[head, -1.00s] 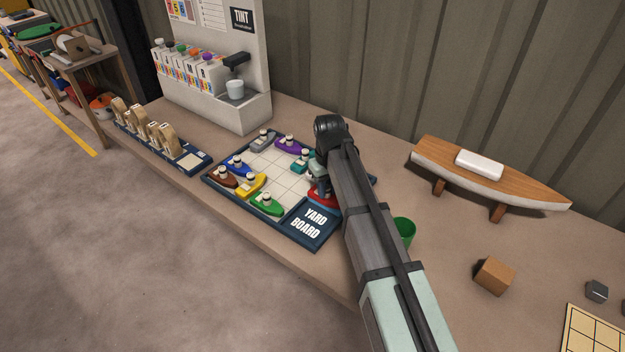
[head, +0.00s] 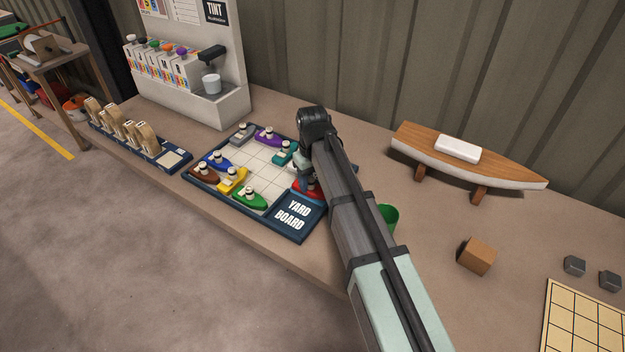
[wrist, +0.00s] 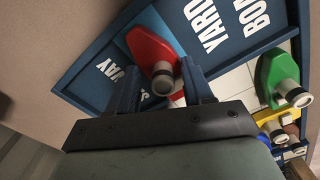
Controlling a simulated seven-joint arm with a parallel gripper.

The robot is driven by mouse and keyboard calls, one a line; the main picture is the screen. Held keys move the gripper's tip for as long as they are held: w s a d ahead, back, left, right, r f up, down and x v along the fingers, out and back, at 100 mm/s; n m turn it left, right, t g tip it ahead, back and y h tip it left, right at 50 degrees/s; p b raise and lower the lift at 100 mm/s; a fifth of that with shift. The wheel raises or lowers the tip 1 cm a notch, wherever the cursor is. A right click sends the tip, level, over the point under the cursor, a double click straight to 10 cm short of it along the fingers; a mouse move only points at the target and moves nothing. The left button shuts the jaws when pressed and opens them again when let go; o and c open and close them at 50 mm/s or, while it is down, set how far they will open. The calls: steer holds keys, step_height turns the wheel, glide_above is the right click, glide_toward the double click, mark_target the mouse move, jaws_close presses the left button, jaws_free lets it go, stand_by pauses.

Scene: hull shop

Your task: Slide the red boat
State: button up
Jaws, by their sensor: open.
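The red boat (head: 303,187) lies at the right side of the yard board (head: 262,226), partly hidden behind my arm in the head view. In the wrist view the red boat (wrist: 150,50) has a white, dark-capped knob and sits between the fingers of my gripper (wrist: 168,88). The fingers are open, one on each side of the knob; I cannot tell whether they touch it. Other boats stand on the board: green (head: 248,197), yellow (head: 232,181), brown (head: 204,174), blue (head: 217,161), grey (head: 242,136), purple (head: 268,137) and teal (head: 285,152).
A tint dispenser (head: 228,100) stands behind the board. A rack of wooden pieces (head: 150,145) lies to the left. To the right are a green cup (head: 389,217), a wooden block (head: 476,256), a model hull on a stand (head: 470,165) and a grid sheet (head: 585,325).

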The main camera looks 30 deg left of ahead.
mark_target(312, 179)
steer(key=shift+r, duration=0.1)
step_height(312, 179, up, 14)
steer(key=shift+f, duration=0.2)
stand_by(0.3)
stand_by(0.5)
